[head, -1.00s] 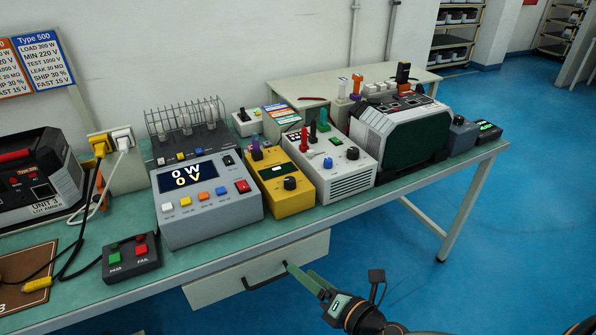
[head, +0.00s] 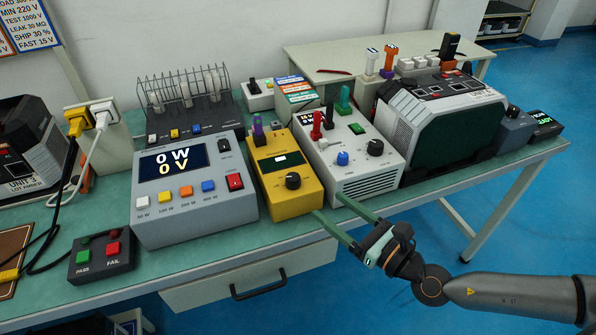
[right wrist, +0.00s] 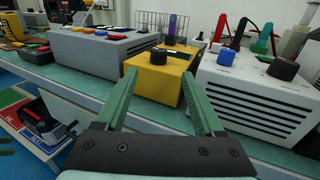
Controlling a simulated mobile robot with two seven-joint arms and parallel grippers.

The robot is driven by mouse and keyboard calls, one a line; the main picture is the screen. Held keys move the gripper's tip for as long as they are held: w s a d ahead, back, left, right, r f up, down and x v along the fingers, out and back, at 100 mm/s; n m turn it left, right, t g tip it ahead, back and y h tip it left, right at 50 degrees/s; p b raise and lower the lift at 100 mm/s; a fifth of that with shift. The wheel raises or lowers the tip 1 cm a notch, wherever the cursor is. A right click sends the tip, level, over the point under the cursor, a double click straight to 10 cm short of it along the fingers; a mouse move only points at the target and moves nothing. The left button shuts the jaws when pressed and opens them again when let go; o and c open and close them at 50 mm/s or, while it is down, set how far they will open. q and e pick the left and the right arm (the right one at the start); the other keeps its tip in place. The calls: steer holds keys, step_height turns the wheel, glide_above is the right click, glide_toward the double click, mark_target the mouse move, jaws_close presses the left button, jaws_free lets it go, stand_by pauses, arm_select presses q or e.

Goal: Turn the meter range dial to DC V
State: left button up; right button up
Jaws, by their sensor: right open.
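The yellow meter (head: 287,188) stands on the bench between the grey tester and a pale box. Its black range dial (head: 293,181) is on the sloped front face, and its lettering is too small to read. In the right wrist view the dial (right wrist: 158,57) shows on the meter's top, beyond the fingers. My right gripper (head: 331,205) is open and empty, with two green fingers apart, in front of the meter's lower right corner. In the right wrist view its fingers (right wrist: 160,95) point at the meter and look apart from the dial. My left gripper is not in view.
The grey tester (head: 188,205) reading 0 W and 0 V stands left of the meter. The pale box (head: 368,180) with a blue knob and red and green plugs is close on the right. A drawer (head: 250,275) hangs under the bench edge. Floor at right is clear.

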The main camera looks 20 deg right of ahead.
mark_target(298, 182)
steer(key=p+x, duration=0.2)
steer(key=x, duration=0.9)
steer(key=shift+w+a, duration=0.25)
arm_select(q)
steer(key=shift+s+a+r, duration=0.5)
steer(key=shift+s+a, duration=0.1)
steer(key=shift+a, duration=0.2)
arm_select(e)
steer(key=shift+w+a, duration=0.15)
steer(key=shift+w, duration=0.1)
steer(key=shift+c, duration=0.2)
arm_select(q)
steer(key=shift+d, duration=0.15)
arm_select(e)
jaws_close()
